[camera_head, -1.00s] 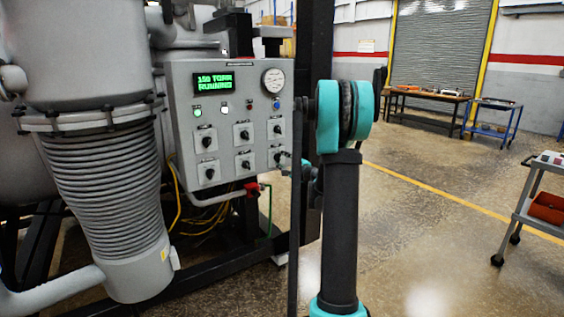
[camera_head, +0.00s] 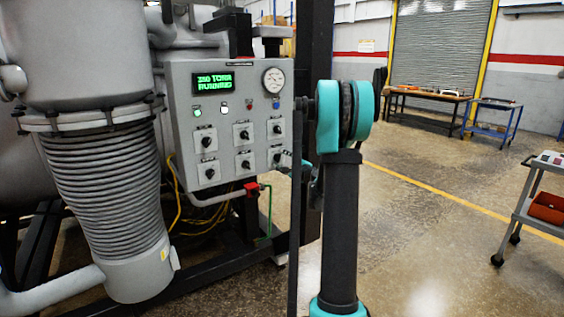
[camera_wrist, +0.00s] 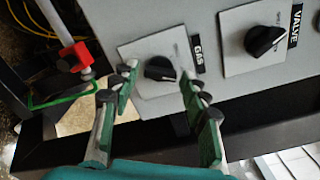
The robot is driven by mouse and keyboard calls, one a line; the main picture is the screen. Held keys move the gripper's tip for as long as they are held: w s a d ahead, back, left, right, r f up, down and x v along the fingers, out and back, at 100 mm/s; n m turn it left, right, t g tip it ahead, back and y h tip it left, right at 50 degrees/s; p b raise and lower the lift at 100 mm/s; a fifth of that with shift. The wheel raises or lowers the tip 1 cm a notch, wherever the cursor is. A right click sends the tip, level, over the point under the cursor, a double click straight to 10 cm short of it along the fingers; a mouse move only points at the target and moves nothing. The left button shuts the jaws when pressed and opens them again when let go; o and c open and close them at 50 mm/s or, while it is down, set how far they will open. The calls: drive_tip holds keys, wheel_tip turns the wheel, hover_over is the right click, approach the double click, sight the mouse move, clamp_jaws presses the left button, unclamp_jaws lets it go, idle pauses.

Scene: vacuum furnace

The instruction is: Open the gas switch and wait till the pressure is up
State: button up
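The gas switch is a black knob (camera_wrist: 159,68) on a pale square plate marked GAS in the wrist view. My gripper (camera_wrist: 158,82) is open, with one finger on each side of the knob and a visible gap to it. In the head view, the gas switch (camera_head: 277,155) is at the lower right of the grey control panel (camera_head: 183,100), and my gripper is mostly hidden behind my arm. The panel's green display (camera_head: 213,83) reads RUNNING with a TORR value that looks like 310, though the digits are blurred. A round gauge (camera_head: 273,80) sits to its right.
The VALVE knob (camera_wrist: 264,40) is beside the gas switch. A red-handled fitting (camera_wrist: 75,54) and a dark frame beam (camera_wrist: 60,142) lie close below the panel. A grey cart (camera_head: 527,215) stands at far right, with open floor between.

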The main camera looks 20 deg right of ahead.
drive_tip(key=shift+o, duration=0.5)
drive_tip(key=v, duration=1.2)
drive_tip(key=s+a+f+n+g, duration=0.4)
drive_tip(key=s+a+n, duration=0.1)
drive_tip(key=s+a, duration=0.25)
drive_tip(key=s+a+f+n+g, duration=0.4)
drive_tip(key=s+a+f+n, duration=0.15)
drive_tip(key=a, duration=0.35)
drive_tip(key=s+d+f+n+g+h, duration=0.1)
drive_tip(key=s+f+n, duration=0.4)
drive_tip(key=s, duration=0.5)
drive_tip(key=s+d+f+n+g+h, duration=0.1)
drive_tip(key=s+f+n+g+h, duration=0.3)
drive_tip(key=s, duration=0.7)
drive_tip(key=shift+s+d+f+n+h, duration=0.2)
drive_tip(key=shift+d+f+n+h, duration=0.15)
drive_tip(key=shift+n, duration=0.2)
drive_tip(key=shift+a, duration=0.15)
idle(1.8)
